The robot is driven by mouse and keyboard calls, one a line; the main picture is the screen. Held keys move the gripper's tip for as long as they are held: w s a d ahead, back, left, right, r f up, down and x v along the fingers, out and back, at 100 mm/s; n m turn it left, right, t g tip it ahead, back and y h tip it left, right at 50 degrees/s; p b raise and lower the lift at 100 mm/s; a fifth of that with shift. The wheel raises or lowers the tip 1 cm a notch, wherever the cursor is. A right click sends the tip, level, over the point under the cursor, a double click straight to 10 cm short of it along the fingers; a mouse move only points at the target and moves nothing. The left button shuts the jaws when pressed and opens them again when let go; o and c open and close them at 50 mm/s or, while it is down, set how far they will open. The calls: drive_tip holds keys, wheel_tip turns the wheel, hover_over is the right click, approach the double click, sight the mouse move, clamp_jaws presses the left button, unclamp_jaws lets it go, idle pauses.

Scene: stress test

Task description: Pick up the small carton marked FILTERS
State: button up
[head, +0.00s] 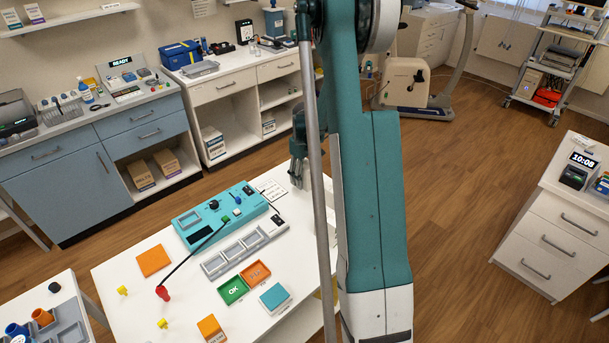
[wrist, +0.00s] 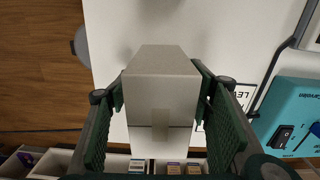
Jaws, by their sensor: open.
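In the wrist view a plain pale grey carton (wrist: 160,95) stands between the two green-padded fingers of my gripper (wrist: 161,86). The fingers are open, one on each side and very close to its sides; I cannot tell whether they touch it. No FILTERS marking is legible on the faces I see. In the head view my gripper (head: 298,158) is partly hidden behind my arm, near the far edge of the white table (head: 125,290).
A teal device (head: 222,212) lies close by on the table; it also shows in the wrist view (wrist: 285,108). A grey tray (head: 245,250), green and orange trays and a card lie near it. Several cartons (head: 167,162) stand in cabinet shelves behind.

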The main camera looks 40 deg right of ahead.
idle(0.3)
drive_tip(key=c, duration=1)
drive_tip(key=shift+r+p, duration=0.55)
drive_tip(key=shift+r, duration=4.45)
